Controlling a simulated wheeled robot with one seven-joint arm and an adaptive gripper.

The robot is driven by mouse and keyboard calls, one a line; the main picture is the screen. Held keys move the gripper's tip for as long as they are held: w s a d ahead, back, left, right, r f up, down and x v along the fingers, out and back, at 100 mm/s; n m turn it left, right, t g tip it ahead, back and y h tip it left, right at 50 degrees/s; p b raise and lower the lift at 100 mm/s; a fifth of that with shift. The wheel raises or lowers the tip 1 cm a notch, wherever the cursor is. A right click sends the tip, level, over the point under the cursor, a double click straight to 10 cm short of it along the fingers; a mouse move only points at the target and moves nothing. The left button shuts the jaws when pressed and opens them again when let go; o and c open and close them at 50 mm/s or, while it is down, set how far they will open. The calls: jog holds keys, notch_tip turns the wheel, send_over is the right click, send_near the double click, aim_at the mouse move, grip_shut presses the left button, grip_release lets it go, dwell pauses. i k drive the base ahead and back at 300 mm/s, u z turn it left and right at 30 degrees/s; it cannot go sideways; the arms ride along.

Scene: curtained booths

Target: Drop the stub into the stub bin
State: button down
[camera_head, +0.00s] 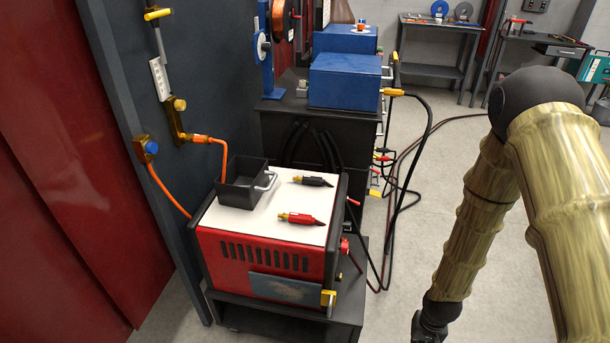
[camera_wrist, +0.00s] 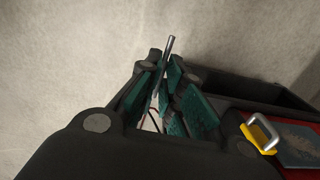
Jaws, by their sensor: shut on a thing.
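The stub (camera_wrist: 170,47) is a thin grey metal rod. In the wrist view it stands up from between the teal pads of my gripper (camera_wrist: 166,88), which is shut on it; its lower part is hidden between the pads. A small black open box with a pale handle, apparently the stub bin (camera_head: 238,191), stands on the white top of the red machine (camera_head: 262,242) in the head view. My gripper is well to the right of and lower than the box. In the head view only my dark wrist shows at the bottom edge, and the fingers are out of frame.
A black torch (camera_head: 312,181) and a red torch (camera_head: 301,218) lie on the machine top right of the box. An orange hose (camera_head: 168,190) runs at its left. Cables (camera_head: 400,200) hang behind. The floor (camera_head: 500,300) right of the cart is clear.

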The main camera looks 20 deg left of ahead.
aim_at(242, 207)
jog(key=u, duration=1.25)
